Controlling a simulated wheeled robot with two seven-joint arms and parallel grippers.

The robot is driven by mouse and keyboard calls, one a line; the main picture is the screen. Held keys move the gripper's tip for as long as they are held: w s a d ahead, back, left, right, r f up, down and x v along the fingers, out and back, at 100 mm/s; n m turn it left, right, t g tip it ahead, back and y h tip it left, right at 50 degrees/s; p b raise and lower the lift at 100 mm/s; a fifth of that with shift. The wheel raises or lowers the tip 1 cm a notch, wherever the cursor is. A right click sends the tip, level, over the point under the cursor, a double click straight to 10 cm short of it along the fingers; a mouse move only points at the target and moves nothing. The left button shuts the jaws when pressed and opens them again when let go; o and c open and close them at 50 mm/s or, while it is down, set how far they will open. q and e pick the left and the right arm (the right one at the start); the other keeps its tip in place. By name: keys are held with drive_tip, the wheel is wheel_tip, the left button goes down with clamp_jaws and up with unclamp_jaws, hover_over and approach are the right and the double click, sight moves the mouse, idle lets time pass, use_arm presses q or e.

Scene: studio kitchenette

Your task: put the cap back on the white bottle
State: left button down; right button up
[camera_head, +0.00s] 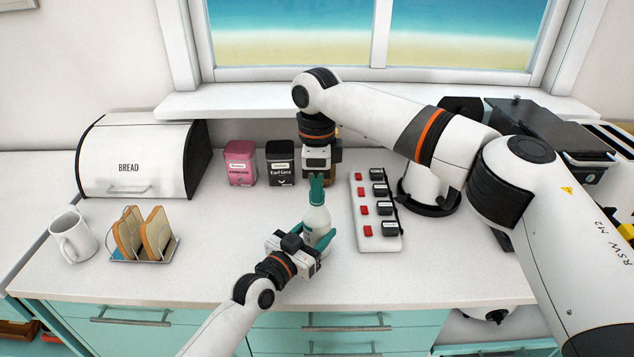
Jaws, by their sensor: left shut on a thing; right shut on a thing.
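The white bottle (316,216) stands upright near the middle of the counter. My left gripper (318,243) comes in from the front and is shut on the bottle's body, with teal fingers around its lower part. My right gripper (316,186) points down from above, directly over the bottle's neck. Its teal fingers are shut on the cap, which is mostly hidden between them. I cannot tell whether the cap touches the neck.
A white board with red buttons (376,211) lies just right of the bottle. Pink (240,163) and black (281,163) tins stand behind. A toast rack (145,250), mug (73,238) and bread bin (137,157) are left. The front counter between rack and bottle is clear.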

drive_tip(key=m, duration=0.6)
drive_tip(key=o, duration=0.9)
drive_tip(key=shift+o, duration=0.2)
drive_tip(key=shift+r, duration=2.3)
drive_tip(key=shift+c, duration=0.4)
